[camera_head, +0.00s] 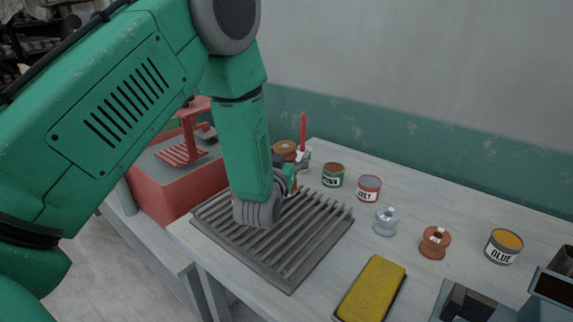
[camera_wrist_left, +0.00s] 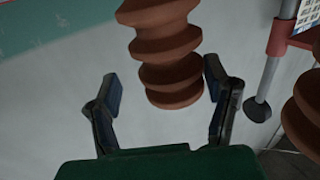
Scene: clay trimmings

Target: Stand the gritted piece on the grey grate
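My left gripper (camera_head: 299,166) reaches down over the far part of the grey grate (camera_head: 318,252), which lies flat on the table with its bars bare where I can see them. In the left wrist view the fingers are spread open, with a ribbed terracotta piece (camera_wrist_left: 168,72) between or just beyond them; I see a gap on the left, and the right finger is close to it. A terracotta piece (camera_head: 284,148) shows partly behind the gripper in the head view. I cannot tell which piece is gritted. My right gripper is out of view.
A blue-grey spool (camera_head: 386,222) and a terracotta spool (camera_head: 435,243) stand right of the grate. Labelled tins, one green (camera_head: 333,175), one red (camera_head: 369,188) and one blue-grey (camera_head: 503,247), stand around them. A yellow sponge (camera_head: 371,287) lies in front. A red press (camera_head: 180,150) stands left.

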